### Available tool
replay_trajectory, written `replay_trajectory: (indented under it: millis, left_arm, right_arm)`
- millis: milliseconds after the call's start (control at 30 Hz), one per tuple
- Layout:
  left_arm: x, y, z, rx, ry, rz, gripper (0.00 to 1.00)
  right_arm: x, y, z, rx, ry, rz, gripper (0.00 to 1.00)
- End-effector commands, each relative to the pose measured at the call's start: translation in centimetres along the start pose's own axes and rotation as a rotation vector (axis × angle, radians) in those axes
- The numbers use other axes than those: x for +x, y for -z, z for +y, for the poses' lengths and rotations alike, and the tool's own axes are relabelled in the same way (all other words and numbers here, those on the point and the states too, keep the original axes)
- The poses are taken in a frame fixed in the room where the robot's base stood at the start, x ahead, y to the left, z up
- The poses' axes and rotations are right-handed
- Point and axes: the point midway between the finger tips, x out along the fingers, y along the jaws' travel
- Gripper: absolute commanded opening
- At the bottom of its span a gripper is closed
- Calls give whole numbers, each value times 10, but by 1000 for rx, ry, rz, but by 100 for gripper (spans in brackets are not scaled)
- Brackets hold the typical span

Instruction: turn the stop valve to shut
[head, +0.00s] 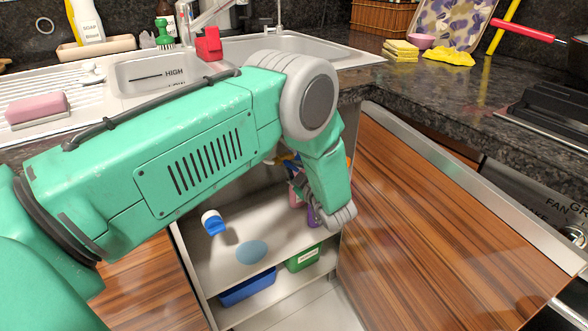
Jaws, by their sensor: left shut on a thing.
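The stop valve is not visible; my left arm covers much of the cabinet opening. My left gripper (341,218) points down at the right side of the open cabinet (205,275) under the sink. Its fingers look closed, and what they hold is hidden. A purple item (313,216) and a pink item (295,196) show just left of the gripper, partly behind it. I cannot tell whether it touches them. My right gripper is not in view.
The wooden door (440,220) stands open at the right. On the cabinet shelf are a white-and-blue item (212,222) and a round blue patch (251,251). A blue bin (247,288) and a green box (304,257) sit below. The sink (320,52) is above.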

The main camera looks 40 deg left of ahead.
Motion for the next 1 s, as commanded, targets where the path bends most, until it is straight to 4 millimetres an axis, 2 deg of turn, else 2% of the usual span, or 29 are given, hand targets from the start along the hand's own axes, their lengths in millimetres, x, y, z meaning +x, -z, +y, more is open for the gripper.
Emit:
replay_trajectory:
  millis: [33,300,433,767,1000]
  left_arm:
    - [-5,-6,-5,27,12,-17,0]
    - [-5,-6,-5,328,56,-19,0]
    - [-5,-6,-6,395,66,-19,0]
    - [-6,-7,-6,429,71,-19,0]
    - [-5,-7,-5,702,110,-20,0]
  right_arm:
    - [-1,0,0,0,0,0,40]
    - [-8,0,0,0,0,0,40]
    - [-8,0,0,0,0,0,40]
    - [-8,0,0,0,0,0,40]
    - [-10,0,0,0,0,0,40]
